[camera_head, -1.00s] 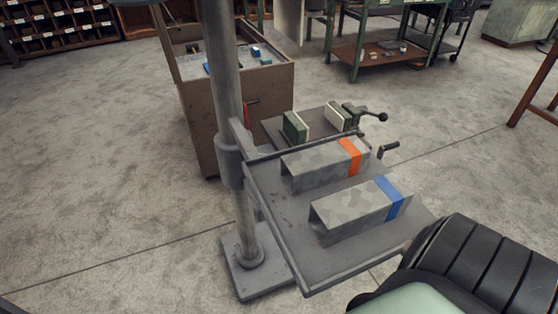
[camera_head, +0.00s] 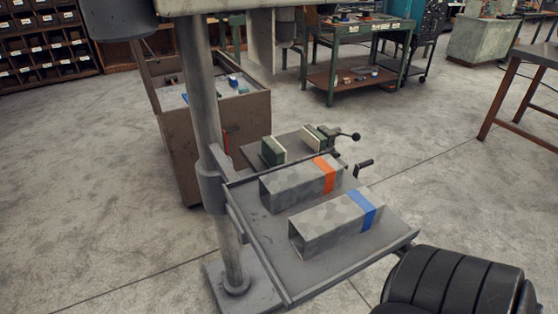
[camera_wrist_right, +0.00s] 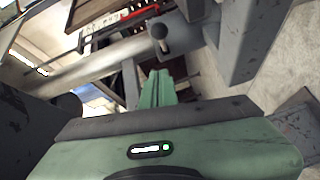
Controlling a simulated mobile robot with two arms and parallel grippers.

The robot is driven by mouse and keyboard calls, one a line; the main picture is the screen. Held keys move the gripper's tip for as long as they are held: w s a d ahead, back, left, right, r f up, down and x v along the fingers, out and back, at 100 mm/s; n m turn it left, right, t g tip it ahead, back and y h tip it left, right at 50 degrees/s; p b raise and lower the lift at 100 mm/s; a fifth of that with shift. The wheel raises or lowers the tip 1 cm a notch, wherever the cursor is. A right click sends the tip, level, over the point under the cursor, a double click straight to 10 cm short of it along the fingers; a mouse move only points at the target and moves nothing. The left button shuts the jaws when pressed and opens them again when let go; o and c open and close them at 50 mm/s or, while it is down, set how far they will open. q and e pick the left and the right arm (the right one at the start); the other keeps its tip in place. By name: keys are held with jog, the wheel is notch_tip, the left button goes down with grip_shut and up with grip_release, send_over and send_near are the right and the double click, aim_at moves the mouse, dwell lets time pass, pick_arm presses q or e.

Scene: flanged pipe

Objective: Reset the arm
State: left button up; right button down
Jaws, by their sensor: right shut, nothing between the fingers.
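My right gripper (camera_wrist_right: 157,88) shows in the right wrist view, with its green fingers together and nothing between them. In the head view a black ribbed part of my right arm (camera_head: 455,285) fills the lower right corner, to the right of the grey machine table. The right fingers are outside the head view. My left gripper is in no view.
A grey machine table (camera_head: 268,262) on a column (camera_head: 203,95) carries two grey blocks, one with an orange band (camera_head: 324,174), one with a blue band (camera_head: 362,208). A vise (camera_head: 273,150) sits behind, near a brown bin (camera_head: 180,150).

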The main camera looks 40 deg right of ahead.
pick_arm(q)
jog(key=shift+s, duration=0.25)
pick_arm(e)
jog(key=shift+d, duration=0.1)
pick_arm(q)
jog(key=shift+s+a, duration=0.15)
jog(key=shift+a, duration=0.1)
pick_arm(e)
jog(key=shift+s, duration=0.1)
jog(key=shift+f, duration=0.1)
